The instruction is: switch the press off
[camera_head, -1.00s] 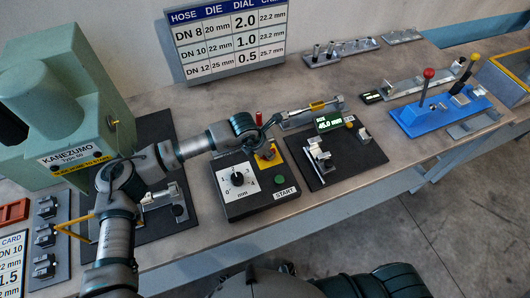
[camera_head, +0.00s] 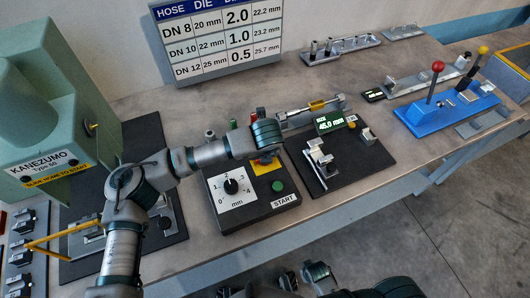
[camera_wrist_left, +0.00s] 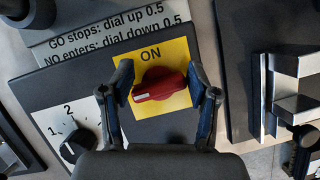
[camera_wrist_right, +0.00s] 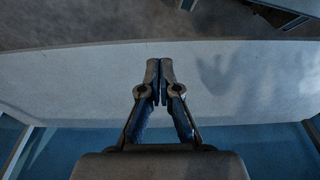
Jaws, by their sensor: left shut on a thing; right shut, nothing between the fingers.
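The press (camera_head: 38,120) is a green machine at the left of the head view, labelled KANEZUMO. Its dark control box (camera_head: 250,205) stands on the bench with a white dial and a green START button (camera_head: 278,186). On it is a yellow plate (camera_wrist_left: 178,52) marked ON, bearing a red rotary switch (camera_wrist_left: 160,86). In the left wrist view the switch's grip lies roughly crosswise, below the ON word. My left gripper (camera_wrist_left: 161,92) is shut on the red switch, a finger on each side. My right gripper (camera_wrist_right: 160,78) is shut and empty, away from the box.
A dial knob (camera_wrist_left: 76,145) sits left of the switch in the left wrist view. A sizing board (camera_head: 218,35) stands behind. A gauge with a green display (camera_head: 330,123) is to the right. A blue fixture (camera_head: 440,110) with two levers is farther right.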

